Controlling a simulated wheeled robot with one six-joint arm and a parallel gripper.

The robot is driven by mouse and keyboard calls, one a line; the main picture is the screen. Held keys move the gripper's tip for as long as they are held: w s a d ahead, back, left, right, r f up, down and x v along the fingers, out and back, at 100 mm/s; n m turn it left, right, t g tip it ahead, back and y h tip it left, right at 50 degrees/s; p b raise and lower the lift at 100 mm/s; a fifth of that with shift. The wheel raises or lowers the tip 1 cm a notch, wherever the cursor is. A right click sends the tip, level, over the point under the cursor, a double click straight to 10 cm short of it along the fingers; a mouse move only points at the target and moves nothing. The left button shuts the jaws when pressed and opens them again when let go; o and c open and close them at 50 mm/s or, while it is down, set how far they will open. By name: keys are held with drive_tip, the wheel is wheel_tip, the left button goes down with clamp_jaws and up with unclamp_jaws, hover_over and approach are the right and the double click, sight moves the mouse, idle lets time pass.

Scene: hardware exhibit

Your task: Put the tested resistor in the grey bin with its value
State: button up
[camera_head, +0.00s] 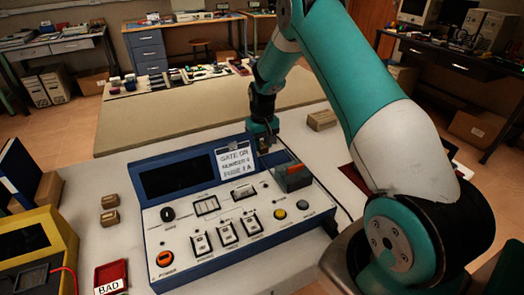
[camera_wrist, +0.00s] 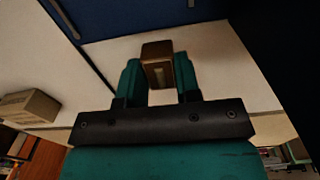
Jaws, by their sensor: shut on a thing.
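My gripper (camera_head: 263,138) is above the back edge of the blue tester (camera_head: 150,225), beside its white note card. In the wrist view my gripper (camera_wrist: 158,75) is shut on a small brown block (camera_wrist: 157,50) with a pale strip on its face. The block is between the two teal fingers. In the head view it is small and mostly dark, so its markings cannot be read. I cannot tell from its look whether it is a resistor. No grey bin with a value can be made out clearly.
The tester has a dark screen, switches, knobs and a clear-sided slot box (camera_head: 291,178) at right. A red BAD tray (camera_head: 111,274) and yellow meter (camera_head: 38,245) are front left.

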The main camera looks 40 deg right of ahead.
sight(262, 152)
drive_tip(key=shift+f, duration=1.75)
drive_tip(key=shift+f, duration=0.2)
drive_tip(key=o, duration=0.9)
drive_tip(key=shift+r, duration=0.1)
